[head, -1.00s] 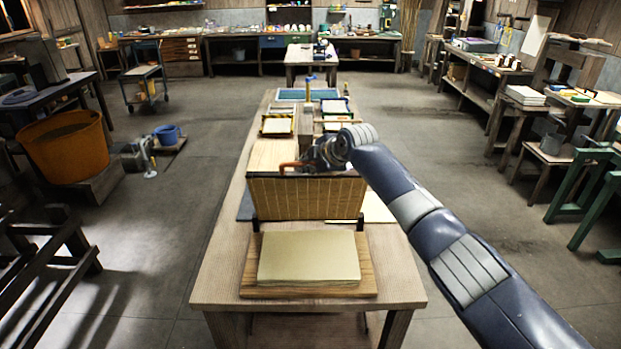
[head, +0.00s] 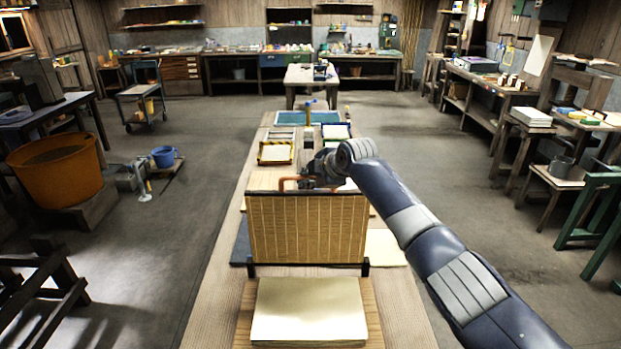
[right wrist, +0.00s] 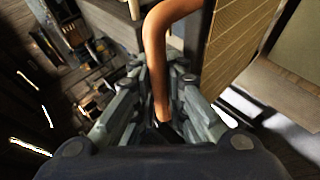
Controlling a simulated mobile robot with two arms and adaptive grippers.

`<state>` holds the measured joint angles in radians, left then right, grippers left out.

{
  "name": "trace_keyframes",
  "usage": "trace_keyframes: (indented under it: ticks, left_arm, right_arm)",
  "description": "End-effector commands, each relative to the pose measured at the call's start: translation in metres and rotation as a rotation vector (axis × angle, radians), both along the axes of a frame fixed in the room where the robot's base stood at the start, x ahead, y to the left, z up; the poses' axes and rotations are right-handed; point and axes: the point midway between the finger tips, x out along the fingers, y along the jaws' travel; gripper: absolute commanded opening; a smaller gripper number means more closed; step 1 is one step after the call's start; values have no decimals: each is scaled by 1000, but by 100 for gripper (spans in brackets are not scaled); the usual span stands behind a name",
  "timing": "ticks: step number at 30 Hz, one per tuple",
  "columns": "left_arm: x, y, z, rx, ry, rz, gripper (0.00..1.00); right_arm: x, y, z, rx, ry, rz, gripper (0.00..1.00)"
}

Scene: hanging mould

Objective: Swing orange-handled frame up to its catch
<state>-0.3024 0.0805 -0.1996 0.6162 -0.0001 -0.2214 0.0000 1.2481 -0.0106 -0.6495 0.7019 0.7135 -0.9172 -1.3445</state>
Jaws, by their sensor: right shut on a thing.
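The frame (head: 306,230) is a slatted, light-brown panel with a dark rim, standing steeply on the long table in the head view. Its orange handle (head: 282,182) shows at its top edge. My right gripper (head: 318,176) is at that handle, partly hidden by my own wrist. In the right wrist view, the orange handle (right wrist: 155,60) runs down between the fingers of my right gripper (right wrist: 165,115), which is shut on it. The frame's slatted face (right wrist: 235,50) shows to the right there. I cannot make out the catch. My left gripper is out of view.
A stack of pale sheets (head: 309,310) lies on a wooden board in front of the frame. Behind it are small framed trays (head: 275,152) and a blue-green tray (head: 300,118). An orange tub (head: 55,170) stands on the left; the floor beside the table is open.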

Motion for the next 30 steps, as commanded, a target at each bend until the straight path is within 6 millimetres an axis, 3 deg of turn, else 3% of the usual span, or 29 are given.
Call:
trace_keyframes:
  ticks: [5, 6, 8, 22, 30]
  left_arm:
    - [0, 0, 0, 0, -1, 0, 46]
    - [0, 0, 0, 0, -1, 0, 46]
    - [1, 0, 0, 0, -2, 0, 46]
    - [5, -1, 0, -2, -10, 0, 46]
    - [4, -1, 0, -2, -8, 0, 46]
  right_arm:
    - [-1, 0, -2, 0, 4, 0, 0]
    - [-1, 0, -2, 0, 4, 0, 19]
    - [-1, 0, -2, 0, 4, 0, 32]
    - [-2, -1, 1, 0, 1, 1, 33]
    - [-15, -9, 14, 0, -1, 1, 33]
